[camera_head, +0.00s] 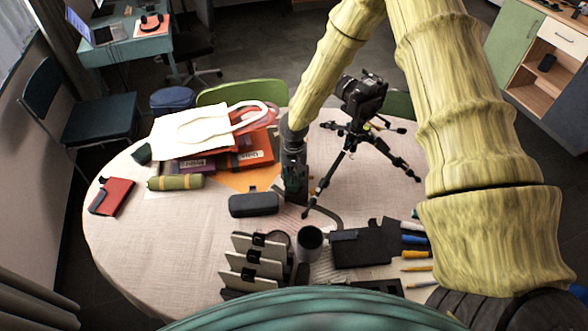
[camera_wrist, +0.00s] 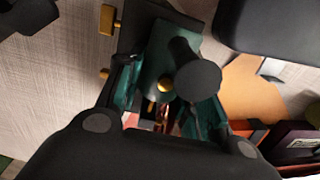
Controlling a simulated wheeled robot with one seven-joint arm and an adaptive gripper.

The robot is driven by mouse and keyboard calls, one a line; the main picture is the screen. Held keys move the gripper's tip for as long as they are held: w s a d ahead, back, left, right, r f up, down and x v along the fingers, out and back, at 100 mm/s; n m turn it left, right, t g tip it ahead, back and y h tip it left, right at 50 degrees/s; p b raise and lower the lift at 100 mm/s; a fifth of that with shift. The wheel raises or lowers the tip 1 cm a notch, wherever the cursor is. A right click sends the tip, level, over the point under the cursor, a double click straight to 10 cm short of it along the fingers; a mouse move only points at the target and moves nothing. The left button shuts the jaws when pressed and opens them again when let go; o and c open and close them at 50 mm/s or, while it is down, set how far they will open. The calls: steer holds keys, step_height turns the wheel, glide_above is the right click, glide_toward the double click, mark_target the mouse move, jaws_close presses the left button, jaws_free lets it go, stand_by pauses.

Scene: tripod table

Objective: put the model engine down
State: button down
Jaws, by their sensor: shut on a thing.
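My gripper (camera_head: 294,165) points down over the middle of the table, just left of the camera tripod. In the wrist view my gripper (camera_wrist: 165,100) is shut on the model engine (camera_wrist: 158,58), which has a dark green body, a round black disc and small brass parts. In the head view the engine (camera_head: 295,188) is small, dark and mostly hidden by the gripper. It is at or just above the cloth; I cannot tell whether it touches. The table (camera_head: 130,245) is oval with a pale cloth.
A black case (camera_head: 253,205) lies close in front-left of the engine. The tripod with its camera (camera_head: 361,95) stands close on the right. Folders (camera_head: 250,157) and a white bag (camera_head: 190,132) lie behind left. A grey cup (camera_head: 310,240) stands in front. The cloth at front left is clear.

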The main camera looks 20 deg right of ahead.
steer(key=shift+f, duration=0.15)
steer(key=shift+f, duration=0.15)
steer(key=c, duration=0.9)
jaws_free()
steer(key=shift+c, duration=0.2)
